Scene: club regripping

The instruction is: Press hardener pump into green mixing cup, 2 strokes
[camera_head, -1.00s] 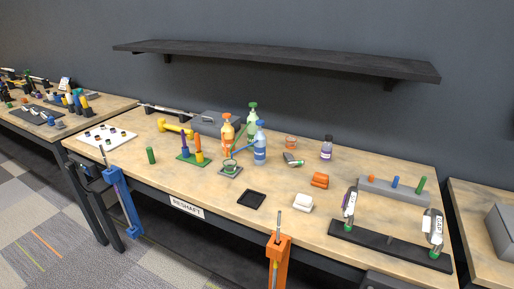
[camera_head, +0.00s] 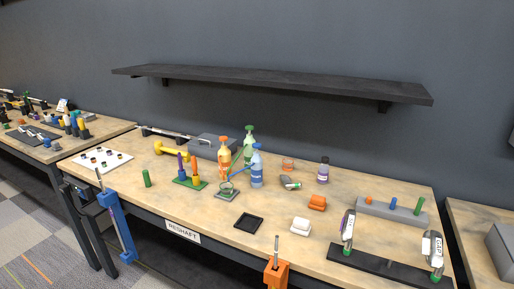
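Three pump bottles stand together near the back middle of the bench: an orange bottle (camera_head: 224,165), a blue bottle (camera_head: 257,170) and a green-topped bottle (camera_head: 249,146) partly hidden behind them. I cannot read which one is the hardener. A small clear cup with a green rim (camera_head: 228,187) stands on a dark square base (camera_head: 226,196) in front of the bottles. The blue bottle's spout reaches left towards the cup.
A green block with purple and orange grips (camera_head: 190,182) stands left of the cup. A black tray (camera_head: 249,222), a white block (camera_head: 300,226) and an orange block (camera_head: 317,202) lie nearer the front. A shelf (camera_head: 270,84) overhangs the back.

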